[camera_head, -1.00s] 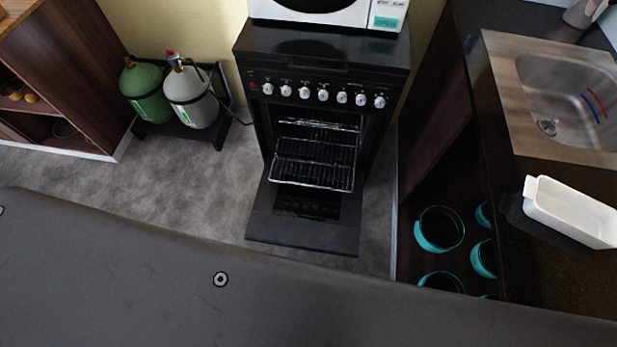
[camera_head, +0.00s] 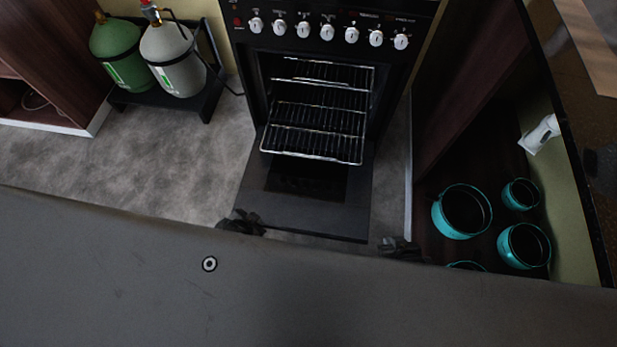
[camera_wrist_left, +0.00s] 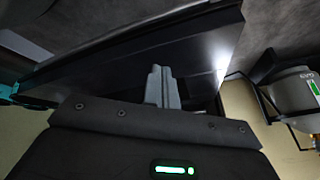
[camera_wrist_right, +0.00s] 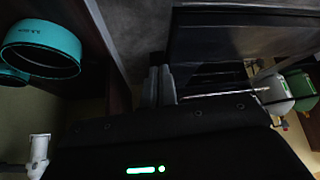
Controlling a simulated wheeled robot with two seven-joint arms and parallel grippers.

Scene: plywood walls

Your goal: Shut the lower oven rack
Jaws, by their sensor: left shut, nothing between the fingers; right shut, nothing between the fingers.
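The black oven stands ahead with its door (camera_head: 300,195) folded down and open. The lower oven rack (camera_head: 312,143) is a wire rack pulled out over the door. An upper rack (camera_head: 320,73) sits higher inside the oven. My left gripper (camera_head: 243,221) is near the door's front left corner, partly hidden by my body; in the left wrist view its fingers (camera_wrist_left: 161,88) are shut and empty beside the dark door panel. My right gripper (camera_head: 398,247) is right of the door's front right corner; its fingers (camera_wrist_right: 158,86) are shut and empty. Neither touches the rack.
Green (camera_head: 117,50) and grey (camera_head: 172,58) gas cylinders stand on a black stand at left. Several teal pots (camera_head: 462,211) sit in the open cabinet at right. A brown cabinet (camera_head: 60,60) is at far left. Grey floor (camera_head: 165,165) is free left of the oven.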

